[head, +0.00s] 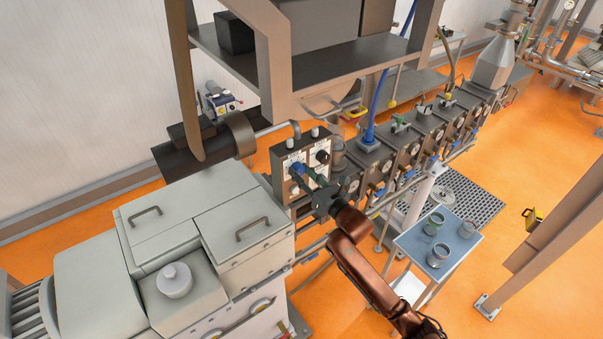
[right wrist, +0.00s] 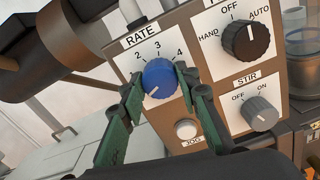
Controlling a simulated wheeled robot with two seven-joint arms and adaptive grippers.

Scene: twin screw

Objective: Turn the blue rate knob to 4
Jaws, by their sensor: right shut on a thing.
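The blue rate knob (right wrist: 160,78) sits under the RATE label on a white panel in the right wrist view. The numbers 2, 3 and 4 show around it. A white mark on the knob points to the lower left, away from the 4; any number there is hidden by a finger. My right gripper (head: 309,178) is shut on the knob, with one green finger on each side. In the head view the knob (head: 298,168) is small and partly covered by the fingers. My left gripper is not in view.
A black HAND/OFF/AUTO knob (right wrist: 246,40) and a grey STIR knob (right wrist: 260,113) are to the right. A pale JOG button (right wrist: 186,129) lies just below the blue knob, near the right finger. A blue-topped stand (head: 412,241) holds several cups in the head view.

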